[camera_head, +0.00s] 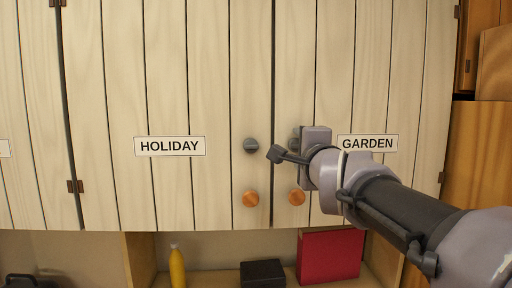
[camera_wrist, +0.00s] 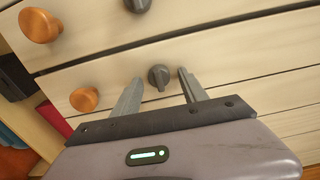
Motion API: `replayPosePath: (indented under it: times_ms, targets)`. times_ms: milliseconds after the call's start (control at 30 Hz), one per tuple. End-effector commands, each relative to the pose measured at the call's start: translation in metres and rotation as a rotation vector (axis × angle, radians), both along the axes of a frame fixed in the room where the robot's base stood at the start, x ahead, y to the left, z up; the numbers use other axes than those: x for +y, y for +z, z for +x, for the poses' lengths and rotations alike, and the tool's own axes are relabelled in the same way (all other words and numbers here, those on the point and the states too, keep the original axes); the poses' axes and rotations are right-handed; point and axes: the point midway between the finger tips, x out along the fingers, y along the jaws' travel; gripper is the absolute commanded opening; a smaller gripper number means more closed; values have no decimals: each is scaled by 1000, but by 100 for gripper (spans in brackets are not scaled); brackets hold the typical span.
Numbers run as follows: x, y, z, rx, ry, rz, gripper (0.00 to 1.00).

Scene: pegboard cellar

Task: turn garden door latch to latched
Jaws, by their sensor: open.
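The garden door (camera_head: 395,80) is a pale planked door with a GARDEN label (camera_head: 367,143). Its grey latch (camera_wrist: 159,77) is a small round turn-knob with a raised ridge. In the wrist view the ridge runs roughly across the door seam. My gripper (camera_wrist: 160,74) is open, with one finger on each side of this latch and visible gaps between. In the head view my gripper (camera_head: 284,146) covers most of the latch. The garden door's orange wooden knob (camera_head: 296,197) is below the latch; it also shows in the wrist view (camera_wrist: 84,99).
The holiday door (camera_head: 190,60) is left of the seam, with its own grey latch (camera_head: 251,145) and wooden knob (camera_head: 250,198). Below the doors, a shelf holds a yellow bottle (camera_head: 177,268), a black box (camera_head: 262,273) and a red box (camera_head: 330,256).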

Motion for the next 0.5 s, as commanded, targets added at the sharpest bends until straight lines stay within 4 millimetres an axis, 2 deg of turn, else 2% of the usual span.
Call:
replayPosePath:
  times_ms: [133, 233, 500]
  targets:
    - [0, 0, -5, -1, 0, 0, 51]
    - [0, 0, -22, -2, 0, 0, 51]
    - [0, 6, -111, -2, 0, 0, 51]
